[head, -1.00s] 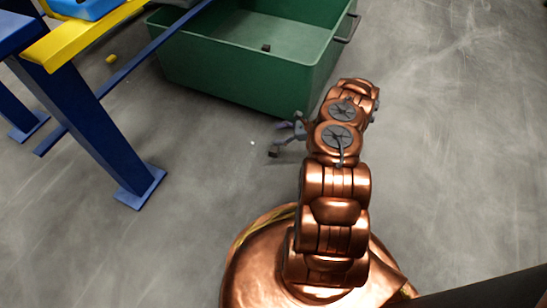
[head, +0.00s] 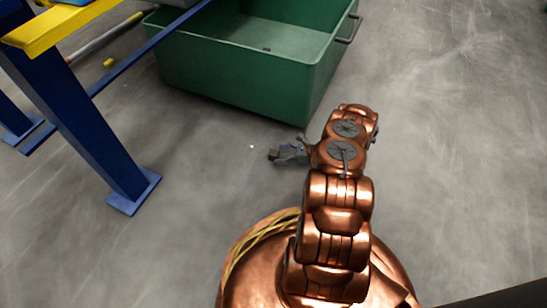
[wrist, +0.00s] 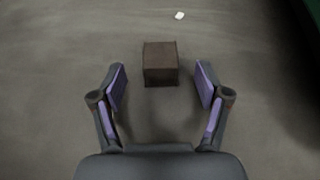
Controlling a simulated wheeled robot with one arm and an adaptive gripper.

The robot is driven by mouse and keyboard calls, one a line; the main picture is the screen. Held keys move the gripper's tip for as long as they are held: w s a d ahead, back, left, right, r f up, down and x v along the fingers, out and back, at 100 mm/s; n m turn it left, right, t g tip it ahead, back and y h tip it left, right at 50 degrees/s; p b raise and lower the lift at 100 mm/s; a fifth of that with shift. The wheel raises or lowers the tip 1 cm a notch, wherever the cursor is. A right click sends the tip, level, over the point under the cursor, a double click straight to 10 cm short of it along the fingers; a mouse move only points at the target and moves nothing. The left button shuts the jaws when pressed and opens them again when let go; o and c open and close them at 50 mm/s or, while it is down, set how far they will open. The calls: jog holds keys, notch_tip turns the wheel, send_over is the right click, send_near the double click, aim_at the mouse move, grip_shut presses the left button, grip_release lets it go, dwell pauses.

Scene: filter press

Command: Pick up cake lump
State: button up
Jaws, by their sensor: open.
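The cake lump is a dark brown block (wrist: 160,62) on the grey floor in the wrist view. It lies centred ahead of my palm, about level with the fingertips, with clear floor on both sides of it. My gripper (wrist: 160,80) is open, its two purple-padded fingers spread wider than the lump and not touching it. In the head view my gripper (head: 284,153) is low over the floor, left of my arm and in front of the green bin. The lump is hard to tell apart from the fingertips there.
A green bin (head: 235,75) stands just behind, with a small dark piece (head: 266,49) inside. A blue frame leg (head: 110,155) with a foot plate stands to the left. A small white speck (head: 251,147) and a yellow piece (head: 109,63) lie on the floor. Open floor spreads to the right.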

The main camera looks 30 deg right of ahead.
aim_at(275, 153)
jog(key=b+x, duration=0.1)
jog(key=x, duration=0.2)
jog(key=shift+w+a, duration=0.1)
jog(key=shift+w, duration=0.05)
jog(key=c, duration=1.3)
jog(key=shift+r, duration=0.1)
